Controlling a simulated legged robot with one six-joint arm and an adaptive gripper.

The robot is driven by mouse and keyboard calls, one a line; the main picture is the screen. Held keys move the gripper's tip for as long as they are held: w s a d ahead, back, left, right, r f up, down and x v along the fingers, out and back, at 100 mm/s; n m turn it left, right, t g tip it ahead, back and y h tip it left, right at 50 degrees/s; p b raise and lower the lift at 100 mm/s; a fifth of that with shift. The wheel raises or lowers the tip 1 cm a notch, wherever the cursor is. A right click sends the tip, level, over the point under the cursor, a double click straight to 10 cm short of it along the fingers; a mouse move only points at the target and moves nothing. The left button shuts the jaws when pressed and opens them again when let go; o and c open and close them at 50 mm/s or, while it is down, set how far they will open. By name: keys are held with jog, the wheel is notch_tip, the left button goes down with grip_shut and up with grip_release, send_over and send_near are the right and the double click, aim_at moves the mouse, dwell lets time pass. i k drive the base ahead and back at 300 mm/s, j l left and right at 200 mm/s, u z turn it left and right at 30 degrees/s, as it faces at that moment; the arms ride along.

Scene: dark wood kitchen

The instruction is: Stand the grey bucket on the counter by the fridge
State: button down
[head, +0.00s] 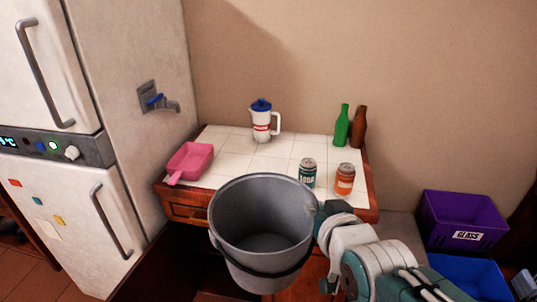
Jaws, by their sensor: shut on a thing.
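The grey bucket (262,215) is upright and empty, with a dark band around its lower part. It is in front of the tiled counter and hides part of the counter's front edge. My gripper (318,212) is at the bucket's right rim and is shut on it. The fingertips are partly hidden. The white-tiled counter (232,142) with a wooden edge stands to the right of the white fridge (55,178). I cannot tell whether the bucket touches the counter.
On the counter are a pink dustpan (190,161), a white jug with blue lid (262,122), a green bottle (342,127), a brown bottle (358,128), a soda can (307,174) and an orange can (344,180). Its middle is clear. A purple glass bin (462,217) stands right.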

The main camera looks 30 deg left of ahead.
aim_at(246, 172)
jog(key=i+j, duration=0.45)
jog(key=j, duration=0.15)
jog(key=i+j, duration=0.4)
jog(key=j, duration=0.2)
